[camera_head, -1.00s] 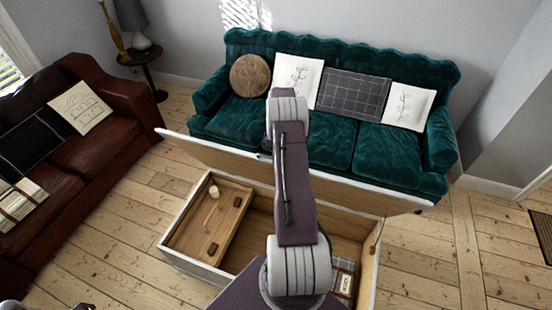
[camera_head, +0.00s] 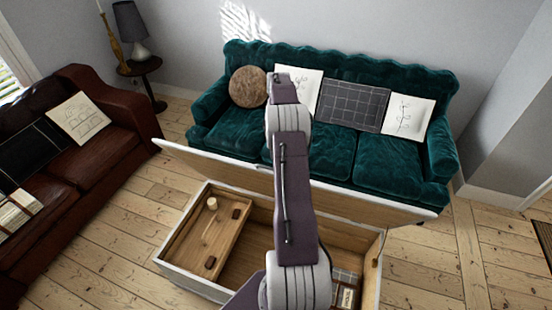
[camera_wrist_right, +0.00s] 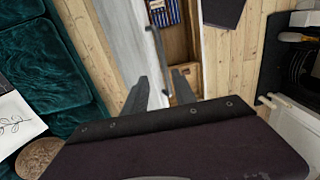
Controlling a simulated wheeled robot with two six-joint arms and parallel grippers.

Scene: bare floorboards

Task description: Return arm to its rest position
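My right arm (camera_head: 293,200) rises from the bottom centre of the head view and reaches up over the open chest. Its upper end overlaps the teal sofa in the picture, and its gripper cannot be made out there. In the right wrist view my right gripper (camera_wrist_right: 160,85) shows two dark fingers spread apart with nothing between them. The chest's interior and pale lid edge lie beyond the fingers. My left gripper is in neither current view.
The wooden chest (camera_head: 175,272) stands open, its lid (camera_head: 390,205) raised on the sofa side. Inside are a tray (camera_head: 190,250) with small items and books (camera_head: 346,297). The teal sofa (camera_head: 330,152) stands behind, a brown sofa (camera_head: 60,190) at left.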

